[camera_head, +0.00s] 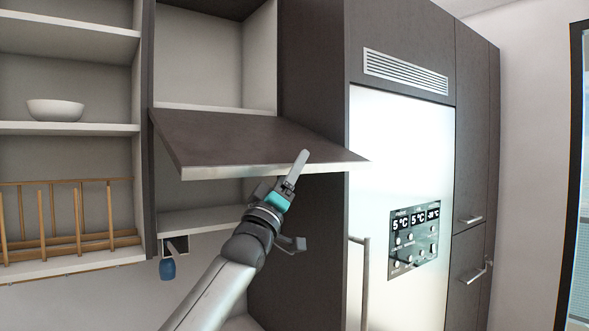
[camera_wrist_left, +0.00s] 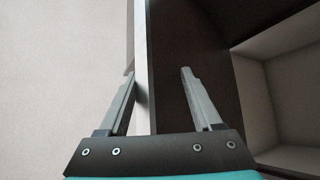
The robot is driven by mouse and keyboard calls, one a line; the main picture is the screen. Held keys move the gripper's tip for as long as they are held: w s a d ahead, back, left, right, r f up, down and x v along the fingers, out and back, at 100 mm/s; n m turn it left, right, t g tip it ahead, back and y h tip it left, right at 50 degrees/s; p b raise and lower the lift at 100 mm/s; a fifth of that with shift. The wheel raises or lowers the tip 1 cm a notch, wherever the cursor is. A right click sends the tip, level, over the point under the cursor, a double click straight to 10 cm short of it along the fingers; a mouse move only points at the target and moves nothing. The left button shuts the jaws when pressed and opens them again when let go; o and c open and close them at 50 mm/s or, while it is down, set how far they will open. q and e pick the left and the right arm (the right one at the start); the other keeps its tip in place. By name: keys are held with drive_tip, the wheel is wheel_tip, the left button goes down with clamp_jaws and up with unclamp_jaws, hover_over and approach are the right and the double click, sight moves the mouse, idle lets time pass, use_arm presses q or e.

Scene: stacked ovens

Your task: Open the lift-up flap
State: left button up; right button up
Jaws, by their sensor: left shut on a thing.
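The lift-up flap (camera_head: 235,140) is a dark brown panel with a light front edge. In the head view it stands partly open, tilted outward from the cabinet, with open compartment space showing above and below it. My left gripper (camera_head: 296,168) is at the flap's front edge, right of its middle. The flap lies close to the left finger in that view. My right gripper is not in view.
Open shelves with a white bowl (camera_head: 55,110) and a wooden rack (camera_head: 70,220) are at the left. A fridge front (camera_head: 385,130) with a control panel (camera_head: 413,235) and a vertical handle (camera_head: 358,285) stands at the right. A small blue object (camera_head: 167,268) is under the cabinet.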

use_arm(q)
drive_tip(key=shift+a+f, duration=0.1)
drive_tip(key=shift+f, duration=0.05)
drive_tip(key=b+v, duration=0.5)
drive_tip(key=v, duration=1)
drive_tip(key=shift+b, duration=0.3)
drive_tip(key=shift+s, duration=0.1)
